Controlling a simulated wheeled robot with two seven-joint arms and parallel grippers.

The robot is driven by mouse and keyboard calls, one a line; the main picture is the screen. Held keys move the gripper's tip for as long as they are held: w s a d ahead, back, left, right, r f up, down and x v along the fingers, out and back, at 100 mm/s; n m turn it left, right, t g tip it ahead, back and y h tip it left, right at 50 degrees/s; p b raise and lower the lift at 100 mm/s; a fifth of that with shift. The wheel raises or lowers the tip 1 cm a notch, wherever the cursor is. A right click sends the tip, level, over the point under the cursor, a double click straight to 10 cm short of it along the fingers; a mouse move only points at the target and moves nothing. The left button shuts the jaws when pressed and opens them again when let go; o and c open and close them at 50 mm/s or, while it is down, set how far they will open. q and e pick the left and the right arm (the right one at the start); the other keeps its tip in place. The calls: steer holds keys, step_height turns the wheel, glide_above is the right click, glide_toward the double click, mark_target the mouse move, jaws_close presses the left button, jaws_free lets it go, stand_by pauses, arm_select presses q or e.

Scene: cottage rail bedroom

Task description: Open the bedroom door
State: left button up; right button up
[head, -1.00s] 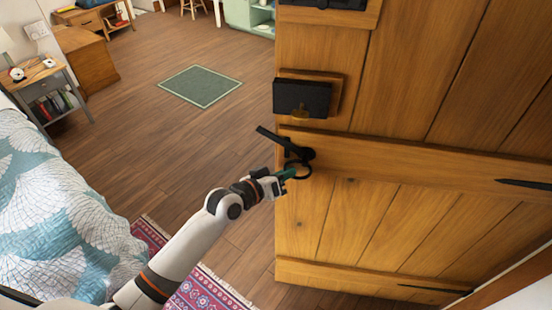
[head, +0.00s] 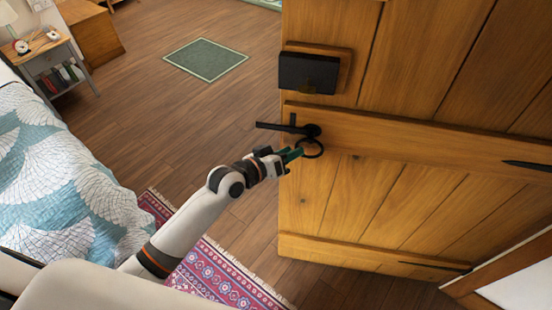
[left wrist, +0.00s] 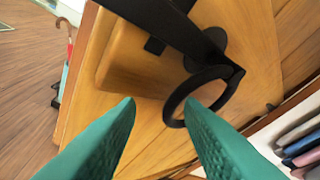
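The wooden plank door (head: 400,150) fills the right of the head view. Its free left edge stands clear of any frame, with room floor beyond it. On it are a black latch bar (head: 280,126) and a black ring handle (head: 309,148); the ring (left wrist: 222,103) also shows in the left wrist view. My left gripper (head: 293,154) is at the ring, its green fingers apart. In the wrist view, the right fingertip overlaps the ring's opening and the ring's near side lies between the fingertips (left wrist: 160,105). Contact is unclear. My right gripper is out of view.
A black lock box (head: 308,72) sits above the handle. A bed (head: 55,170) and a nightstand (head: 62,66) are at left, with a pink patterned rug (head: 215,270) below. Open wood floor with a green mat (head: 206,59) lies behind the door's edge.

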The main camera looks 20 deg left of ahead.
arm_select(q)
steer(key=b+v, duration=0.1)
steer(key=v, duration=1)
steer(key=shift+s+b, duration=0.2)
steer(key=shift+b, duration=0.15)
steer(key=shift+d, duration=0.1)
